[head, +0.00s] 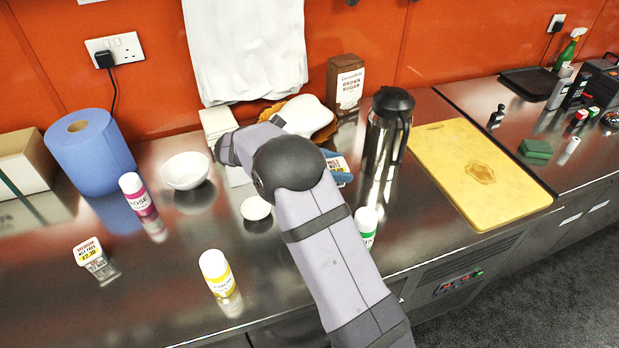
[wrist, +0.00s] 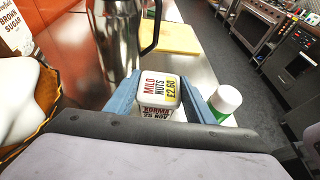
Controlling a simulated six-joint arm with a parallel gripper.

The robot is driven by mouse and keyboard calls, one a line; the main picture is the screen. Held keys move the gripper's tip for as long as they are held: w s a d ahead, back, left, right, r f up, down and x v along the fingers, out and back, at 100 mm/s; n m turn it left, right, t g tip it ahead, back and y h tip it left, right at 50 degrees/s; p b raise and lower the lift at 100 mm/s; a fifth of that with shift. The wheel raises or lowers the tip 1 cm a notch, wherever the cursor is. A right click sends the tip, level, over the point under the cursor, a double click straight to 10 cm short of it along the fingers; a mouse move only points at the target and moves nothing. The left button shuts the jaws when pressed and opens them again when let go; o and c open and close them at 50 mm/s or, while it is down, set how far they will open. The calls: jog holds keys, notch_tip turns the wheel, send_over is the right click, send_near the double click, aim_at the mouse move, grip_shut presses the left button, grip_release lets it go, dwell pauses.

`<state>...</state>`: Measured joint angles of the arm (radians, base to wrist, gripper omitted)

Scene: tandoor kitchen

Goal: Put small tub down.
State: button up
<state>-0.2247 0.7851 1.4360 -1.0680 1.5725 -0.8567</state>
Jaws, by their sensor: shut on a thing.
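The small tub (wrist: 159,90) has a white lid printed "MILD NUTS £2.60" and a label on its side. My gripper (wrist: 161,100) is shut on it, one blue finger on each side. In the head view the small tub (head: 338,163) shows only in part past my arm, behind a blue finger of my gripper (head: 340,172), left of the steel flask. It looks upright. I cannot tell whether its base touches the steel counter. A similar tub (head: 88,248), marked medium, nut free, stands at the front left of the counter.
The steel flask (head: 387,135) stands close by, right of my gripper. A green-labelled white-capped bottle (head: 366,224) is near my arm. A basket (head: 322,128) and brown sugar box (head: 345,84) stand behind. A yellow board (head: 478,172) lies right. Bare counter (head: 165,265) shows at the front left.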

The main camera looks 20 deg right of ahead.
jog(key=a+r+n+t+y+b, duration=0.15)
jog(key=a+n+t, duration=0.3)
jog(key=a, duration=0.75)
jog(key=w+a+r+n+t+y+b, duration=0.1)
jog(key=a+r+n+t+y, duration=0.25)
jog(key=a, duration=0.85)
jog(key=a+n+t+y+b, duration=0.15)
jog(key=a+n+t, duration=0.4)
jog(key=a, duration=0.75)
jog(key=w+a+f+n+t+y, duration=0.1)
jog(key=a+f+n+y, duration=0.15)
jog(key=a, duration=0.25)
jog(key=a+f+n+t+y, duration=0.1)
jog(key=a+f+n+y, duration=0.1)
jog(key=a+n+y, duration=0.15)
jog(key=shift+g+y, duration=0.25)
jog(key=shift+y, duration=0.2)
jog(key=shift+a+f+p, duration=0.15)
jog(key=shift+f+p, duration=0.15)
jog(key=shift+f, duration=2.25)
jog(key=shift+a+f+p, duration=0.1)
jog(key=shift+f+p, duration=0.2)
jog(key=shift+f, duration=2.25)
jog(key=shift+f, duration=0.15)
jog(key=o, duration=1.1)
jog(key=shift+o, duration=0.2)
